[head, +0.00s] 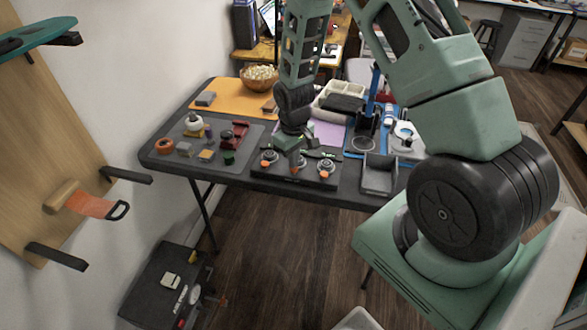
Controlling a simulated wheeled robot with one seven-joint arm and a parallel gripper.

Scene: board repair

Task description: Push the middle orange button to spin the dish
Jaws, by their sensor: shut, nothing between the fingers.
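A low dark box (309,180) lies at the front edge of the dark table. Three orange buttons show on its front part: a left one (265,164), a middle one (295,171) and a right one (323,175). Small round grey parts sit behind the left and right buttons; I cannot make out a dish clearly. My gripper (297,148) points down, shut and empty, over the middle of the box, just behind the middle button. It hides what lies behind that button. I cannot tell whether its tip touches anything.
A grey mat (190,133) with several small objects lies on the left. A bowl (259,78) and orange mat (230,97) are farther back. A grey open bin (379,174) stands right of the box, and blue-framed gear (376,110) stands behind it.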

